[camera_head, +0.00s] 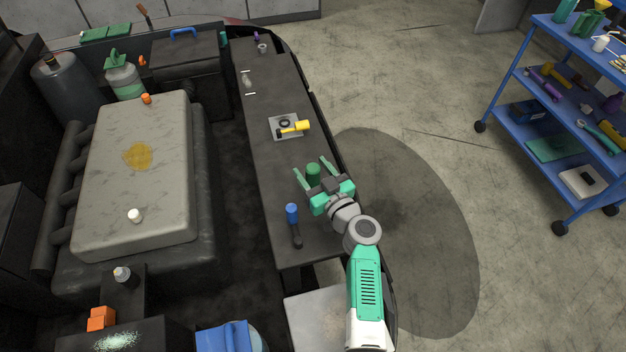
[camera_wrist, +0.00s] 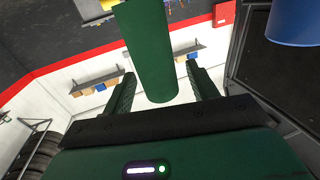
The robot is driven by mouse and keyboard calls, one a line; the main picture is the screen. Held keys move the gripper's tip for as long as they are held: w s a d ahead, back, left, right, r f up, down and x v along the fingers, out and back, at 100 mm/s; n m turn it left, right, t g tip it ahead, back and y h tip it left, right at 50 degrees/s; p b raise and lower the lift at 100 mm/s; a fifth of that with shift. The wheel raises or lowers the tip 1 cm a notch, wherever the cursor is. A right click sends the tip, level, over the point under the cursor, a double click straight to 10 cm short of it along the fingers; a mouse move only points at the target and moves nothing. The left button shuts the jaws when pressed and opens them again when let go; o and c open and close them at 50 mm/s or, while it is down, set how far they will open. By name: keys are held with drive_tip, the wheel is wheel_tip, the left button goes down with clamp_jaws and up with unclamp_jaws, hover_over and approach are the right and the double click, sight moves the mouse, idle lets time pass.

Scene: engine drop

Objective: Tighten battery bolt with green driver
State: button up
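The green driver (camera_head: 313,173) stands at the right edge of the dark narrow bench top, with its green handle showing. My gripper (camera_head: 311,168) is open, with one finger on each side of the handle. In the wrist view the green handle (camera_wrist: 147,50) hangs between the two spread fingers (camera_wrist: 163,88), with gaps on both sides. The driver's shaft and tip are hidden. I cannot tell for sure which part is the battery; a black box with a blue handle (camera_head: 184,58) stands at the back of the engine bay. No battery bolt can be made out for certain.
A blue-handled driver (camera_head: 292,212) is on the bench left of my gripper, and its blue handle (camera_wrist: 295,22) shows in the wrist view. A tray with a yellow hammer (camera_head: 296,127) lies farther back. A blue cart (camera_head: 515,75) stands right; the floor between is clear.

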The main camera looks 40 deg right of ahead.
drive_tip(key=shift+r, duration=0.1)
clamp_jaws()
